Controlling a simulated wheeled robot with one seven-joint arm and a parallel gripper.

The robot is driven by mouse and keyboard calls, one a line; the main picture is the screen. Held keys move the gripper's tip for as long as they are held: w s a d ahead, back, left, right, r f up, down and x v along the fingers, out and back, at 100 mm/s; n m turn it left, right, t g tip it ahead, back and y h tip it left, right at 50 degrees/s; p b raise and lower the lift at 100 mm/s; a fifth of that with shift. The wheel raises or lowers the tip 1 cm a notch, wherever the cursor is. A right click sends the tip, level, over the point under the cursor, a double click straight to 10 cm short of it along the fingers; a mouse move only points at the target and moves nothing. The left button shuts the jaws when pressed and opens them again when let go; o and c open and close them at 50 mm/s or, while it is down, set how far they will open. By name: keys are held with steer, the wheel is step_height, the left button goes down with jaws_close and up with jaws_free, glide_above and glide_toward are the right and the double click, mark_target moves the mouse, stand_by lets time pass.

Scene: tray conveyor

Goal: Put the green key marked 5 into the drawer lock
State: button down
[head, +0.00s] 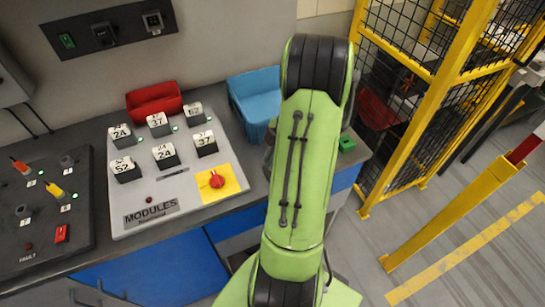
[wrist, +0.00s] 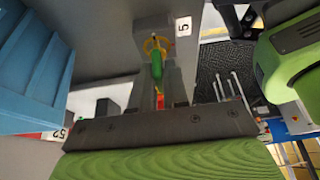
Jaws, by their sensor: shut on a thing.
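In the wrist view, my gripper (wrist: 157,52) is shut on the green key (wrist: 156,66), which shows as a slim green piece between the grey fingers. A yellow ring (wrist: 154,44) shows at the key's far end, and a white label marked 5 (wrist: 183,27) is beside it. I cannot tell whether the key's tip is inside a lock or only in front of one.
A blue bin (head: 256,96) and a red bin (head: 154,100) stand at the back of the counter. A panel of numbered modules (head: 180,187) with a red knob (head: 217,180) lies left of my arm. A green block (head: 347,144) and yellow fence (head: 405,137) are at right.

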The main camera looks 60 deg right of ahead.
steer(key=shift+f+b, duration=0.4)
steer(key=shift+f, duration=0.1)
steer(key=c, duration=1.1)
jaws_free()
steer(key=shift+o, duration=0.2)
steer(key=p+v, duration=0.5)
steer(key=v, duration=1)
steer(key=shift+r, duration=0.4)
